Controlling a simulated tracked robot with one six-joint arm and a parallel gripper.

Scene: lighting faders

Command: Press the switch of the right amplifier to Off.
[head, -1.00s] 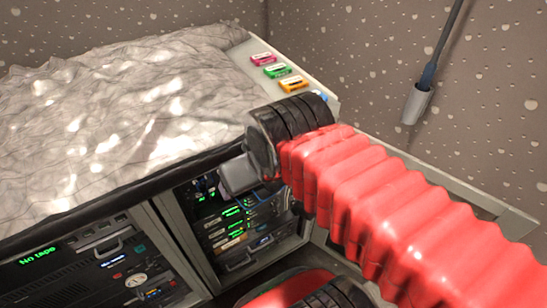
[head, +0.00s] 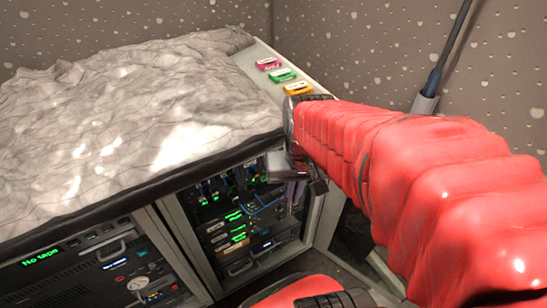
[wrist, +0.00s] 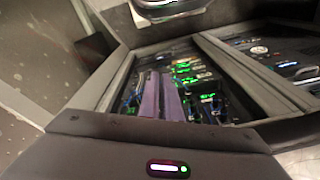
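The right-hand equipment rack (head: 240,222) stands under the covered desk. It holds several stacked units with green lit displays. I cannot tell which unit is the right amplifier, and its switch is too small to make out. My gripper (head: 292,194) hangs in front of the rack's right part and hides some of it. In the wrist view, the two purple-grey fingers (wrist: 162,98) lie side by side with no clear gap. They look shut and empty, pointing toward the rack's units (wrist: 205,90). Whether they touch anything cannot be told.
A left rack (head: 75,265) shows "No tape" in green. A crumpled grey sheet (head: 110,125) covers the desk. Pink (head: 269,63), green (head: 283,75) and orange (head: 298,88) cassettes lie on the desk's right edge. A grey device (head: 424,104) hangs at the wall.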

